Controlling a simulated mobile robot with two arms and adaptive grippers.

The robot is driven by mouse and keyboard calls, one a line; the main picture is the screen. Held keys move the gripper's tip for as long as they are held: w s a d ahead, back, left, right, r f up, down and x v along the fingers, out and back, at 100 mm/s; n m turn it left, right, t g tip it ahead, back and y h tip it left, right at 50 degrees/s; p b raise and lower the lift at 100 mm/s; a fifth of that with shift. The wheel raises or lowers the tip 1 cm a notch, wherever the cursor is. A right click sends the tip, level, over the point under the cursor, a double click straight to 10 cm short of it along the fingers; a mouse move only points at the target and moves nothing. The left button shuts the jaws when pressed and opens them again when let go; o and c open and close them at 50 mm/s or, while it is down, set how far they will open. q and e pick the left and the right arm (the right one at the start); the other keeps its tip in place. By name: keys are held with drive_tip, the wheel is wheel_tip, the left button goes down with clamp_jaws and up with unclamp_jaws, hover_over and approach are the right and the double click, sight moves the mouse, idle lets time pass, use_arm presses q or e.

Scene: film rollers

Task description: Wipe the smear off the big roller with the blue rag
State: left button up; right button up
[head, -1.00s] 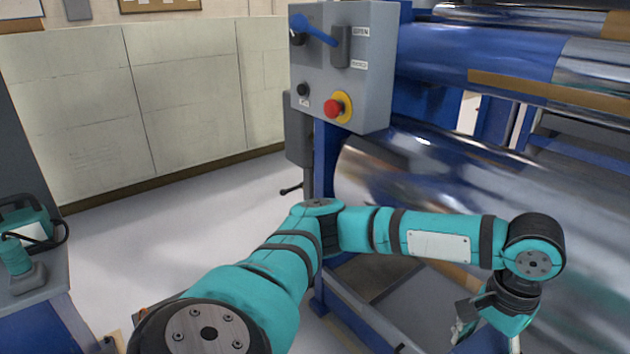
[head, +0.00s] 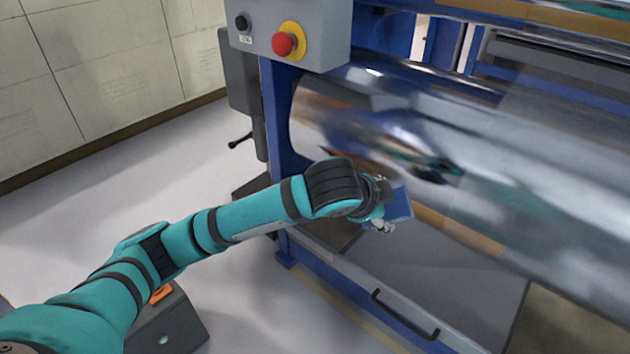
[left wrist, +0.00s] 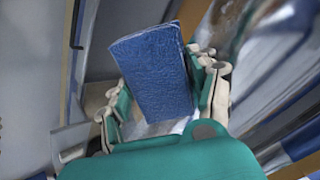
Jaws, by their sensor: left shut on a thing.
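The big roller (head: 520,185) is a shiny metal cylinder running across the right of the head view. My left gripper (head: 388,212) is just in front of its lower left part, and I cannot tell whether anything touches it. The gripper is shut on the blue rag (head: 399,204), a flat folded block. In the left wrist view the rag (left wrist: 155,72) stands between the fingers of my left gripper (left wrist: 165,95), with the roller (left wrist: 238,28) blurred at upper right. A dark patch on the roller could be a reflection; I cannot make out a smear for sure. My right gripper is not in view.
A grey control box with a red button (head: 284,44) hangs above the roller's left end on a blue frame. A grey panel with a black handle (head: 405,316) lies below the roller.

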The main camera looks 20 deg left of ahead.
use_arm(q)
drive_tip(key=w+a+m+t+h, duration=0.2)
drive_tip(key=w+a+t+h, duration=0.1)
drive_tip(key=w+a+h, duration=0.2)
drive_tip(key=n+t+y+b, duration=0.2)
drive_tip(key=t+y, duration=0.1)
drive_tip(key=t, duration=0.2)
approach(347, 157)
drive_tip(key=shift+h, duration=0.4)
drive_tip(key=shift+b+x, duration=0.35)
drive_tip(key=shift+x, duration=1.9)
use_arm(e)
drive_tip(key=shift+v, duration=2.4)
use_arm(q)
drive_tip(key=shift+a+f, duration=0.15)
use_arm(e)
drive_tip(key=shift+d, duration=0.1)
use_arm(q)
drive_tip(key=shift+b+x, duration=0.45)
drive_tip(key=shift+x, duration=0.6)
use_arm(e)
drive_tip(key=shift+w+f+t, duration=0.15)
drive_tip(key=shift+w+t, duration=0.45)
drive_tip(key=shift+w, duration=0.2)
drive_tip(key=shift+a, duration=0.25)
